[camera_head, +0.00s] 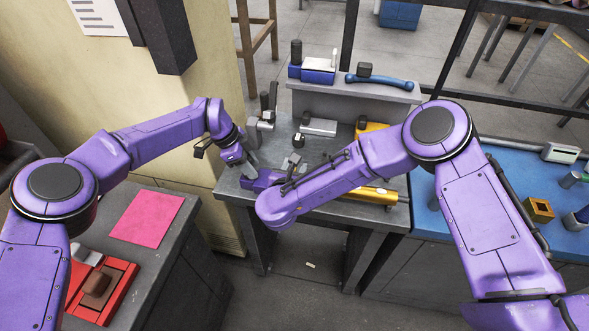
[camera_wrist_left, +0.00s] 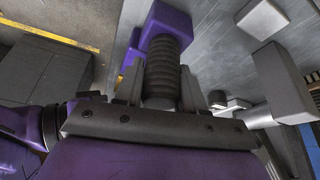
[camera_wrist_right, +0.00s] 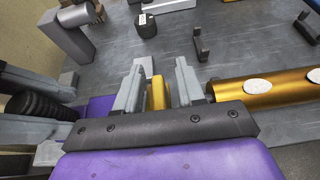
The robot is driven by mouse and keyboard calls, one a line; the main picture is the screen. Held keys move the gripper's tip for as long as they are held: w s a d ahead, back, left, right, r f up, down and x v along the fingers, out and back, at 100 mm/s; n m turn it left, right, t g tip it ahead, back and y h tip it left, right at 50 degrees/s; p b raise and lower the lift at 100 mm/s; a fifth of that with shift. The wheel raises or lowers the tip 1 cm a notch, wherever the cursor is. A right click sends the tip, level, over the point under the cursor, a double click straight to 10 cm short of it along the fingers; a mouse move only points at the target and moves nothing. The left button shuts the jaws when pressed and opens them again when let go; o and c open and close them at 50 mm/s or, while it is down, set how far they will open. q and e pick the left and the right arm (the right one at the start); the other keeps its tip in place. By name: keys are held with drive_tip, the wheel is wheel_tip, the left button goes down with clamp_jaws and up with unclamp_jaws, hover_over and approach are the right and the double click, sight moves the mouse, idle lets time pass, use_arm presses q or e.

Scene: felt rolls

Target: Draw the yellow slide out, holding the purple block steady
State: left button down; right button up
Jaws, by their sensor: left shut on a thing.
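The purple block (camera_head: 262,180) lies on the grey bench. In the left wrist view, the block (camera_wrist_left: 168,18) has a dark ribbed grip (camera_wrist_left: 162,68). My left gripper (camera_wrist_left: 161,85) is shut on this grip, one finger on each side. In the right wrist view, the purple block (camera_wrist_right: 97,106) is left of my right gripper (camera_wrist_right: 159,75). The yellow slide (camera_wrist_right: 157,92) shows between the right fingers. I cannot tell whether they press on it. In the head view my right forearm hides the right gripper and the slide.
A gold cylinder with pale ovals (camera_wrist_right: 262,88) lies right of my right gripper. A grey bracket (camera_wrist_right: 200,42) and a small dark cylinder (camera_wrist_right: 146,25) stand behind. A grey shelf (camera_head: 350,92) backs the bench. A blue-topped bench (camera_head: 435,215) is at the right.

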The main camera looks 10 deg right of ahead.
sight(250, 159)
drive_tip(key=v, duration=1.2)
use_arm(q)
unclamp_jaws()
drive_tip(key=shift+r, duration=0.25)
use_arm(e)
drive_tip(key=shift+r, duration=0.1)
use_arm(q)
drive_tip(key=shift+r+p, duration=0.5)
drive_tip(key=shift+r, duration=0.75)
use_arm(e)
drive_tip(key=shift+r, duration=0.45)
